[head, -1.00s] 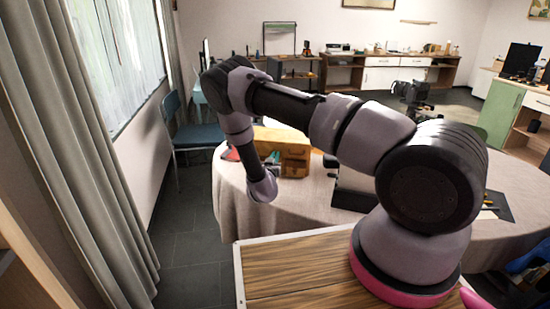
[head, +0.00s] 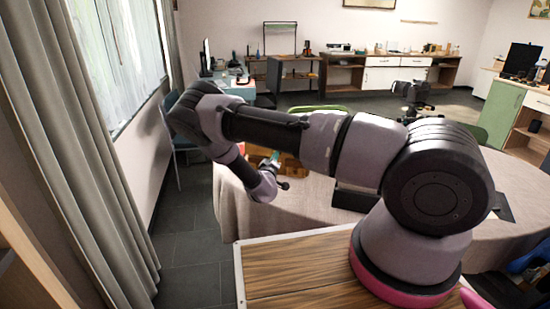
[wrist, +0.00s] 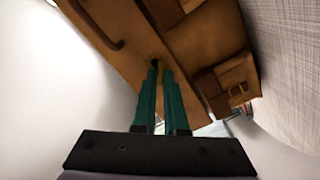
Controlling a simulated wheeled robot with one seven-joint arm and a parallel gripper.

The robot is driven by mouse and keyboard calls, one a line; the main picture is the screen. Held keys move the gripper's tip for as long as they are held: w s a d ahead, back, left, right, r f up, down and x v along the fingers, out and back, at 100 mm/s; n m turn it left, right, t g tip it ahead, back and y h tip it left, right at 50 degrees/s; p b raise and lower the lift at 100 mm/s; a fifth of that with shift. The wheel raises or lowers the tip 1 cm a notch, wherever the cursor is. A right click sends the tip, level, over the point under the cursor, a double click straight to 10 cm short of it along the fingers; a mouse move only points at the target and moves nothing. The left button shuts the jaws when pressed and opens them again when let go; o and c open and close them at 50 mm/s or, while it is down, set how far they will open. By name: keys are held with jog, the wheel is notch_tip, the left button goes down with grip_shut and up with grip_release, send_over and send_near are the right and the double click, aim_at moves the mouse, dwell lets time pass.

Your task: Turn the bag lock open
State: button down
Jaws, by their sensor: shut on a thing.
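The brown leather bag (head: 292,168) stands on the round table and is partly hidden behind my arm in the head view. In the wrist view the bag (wrist: 205,40) fills the upper middle, with a curved handle at upper left and a buckled strap (wrist: 238,90) at right. My gripper (wrist: 160,68) has teal fingers, close together, with their tips against the bag's face. They are shut on a small yellowish piece there, likely the bag lock (wrist: 161,67), mostly hidden by the tips. The gripper (head: 275,157) also shows in the head view beside the bag.
The round table (head: 310,205) has a pale cloth, with clear room in front of the bag. A dark box-like object (head: 352,197) stands right of the bag. A chair (head: 185,135) and a grey curtain (head: 75,150) are at left.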

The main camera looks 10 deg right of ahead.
jog(key=shift+f+n, duration=0.1)
jog(key=shift+n, duration=3.7)
jog(key=c, duration=1)
grip_release()
jog(key=shift+o, duration=0.2)
jog(key=shift+a, duration=0.1)
jog(key=v, duration=1)
jog(key=shift+s, duration=0.35)
jog(key=shift+a, duration=0.1)
